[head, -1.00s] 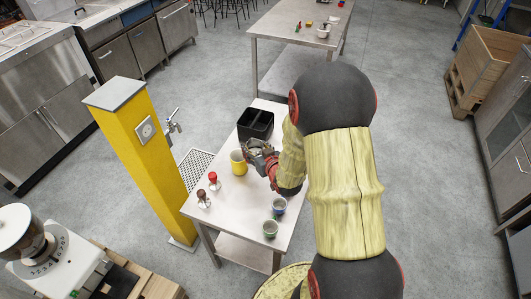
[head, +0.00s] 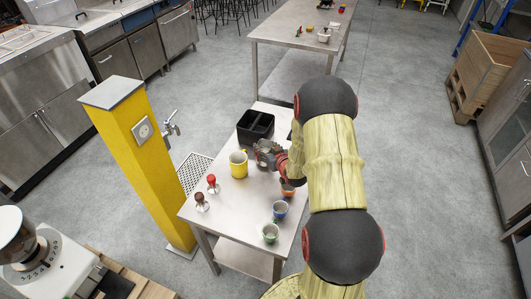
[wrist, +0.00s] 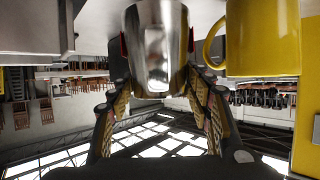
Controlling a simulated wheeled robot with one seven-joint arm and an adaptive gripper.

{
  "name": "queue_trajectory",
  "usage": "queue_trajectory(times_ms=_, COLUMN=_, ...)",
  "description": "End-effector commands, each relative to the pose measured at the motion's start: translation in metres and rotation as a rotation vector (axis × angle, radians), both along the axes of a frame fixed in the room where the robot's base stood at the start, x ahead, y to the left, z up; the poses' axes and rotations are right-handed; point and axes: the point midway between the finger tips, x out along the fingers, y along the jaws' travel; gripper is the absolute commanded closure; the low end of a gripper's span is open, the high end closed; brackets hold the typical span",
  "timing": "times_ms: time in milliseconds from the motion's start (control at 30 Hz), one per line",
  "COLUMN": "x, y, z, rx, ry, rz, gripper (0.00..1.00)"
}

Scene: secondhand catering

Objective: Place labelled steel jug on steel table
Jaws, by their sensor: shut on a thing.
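My gripper (head: 266,155) is shut on a shiny steel jug and is low over the steel table (head: 238,198), right of the yellow mug (head: 238,165). In the wrist view the steel jug (wrist: 157,45) stands between the fingers, and the yellow mug (wrist: 262,42) is close beside it on the right, with a gap between. In the head view my fingers largely hide the jug. No label shows on the side facing the wrist camera. I cannot tell whether the jug's base touches the table.
A black divided bin (head: 255,127) stands behind my gripper. Orange (head: 287,190), blue (head: 280,209) and green (head: 270,232) cups line the right edge. Red-topped (head: 212,184) and brown-topped (head: 201,202) tampers stand front left. A yellow pillar (head: 140,150) stands left. The front middle is clear.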

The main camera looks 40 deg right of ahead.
Motion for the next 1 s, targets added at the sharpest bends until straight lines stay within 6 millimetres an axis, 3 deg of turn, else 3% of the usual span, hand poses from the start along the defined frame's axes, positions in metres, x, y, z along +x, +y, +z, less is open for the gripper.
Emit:
queue_trajectory(times_ms=100, x=0.0000, y=0.0002, z=-0.0174, rx=0.001, ry=0.000, rz=0.000, gripper=0.92)
queue_trajectory(times_ms=467, x=0.0000, y=0.0003, z=-0.0191, rx=0.000, ry=-0.001, rz=0.000, gripper=0.92)
queue_trajectory(times_ms=500, x=-0.0006, y=0.0007, z=-0.0209, rx=0.001, ry=0.001, rz=0.000, gripper=0.49)
queue_trajectory(times_ms=800, x=-0.0006, y=0.0007, z=-0.0199, rx=0.001, ry=0.001, rz=0.000, gripper=0.32)
queue_trajectory(times_ms=1000, x=-0.0006, y=0.0007, z=-0.0199, rx=0.001, ry=0.001, rz=0.000, gripper=0.32)
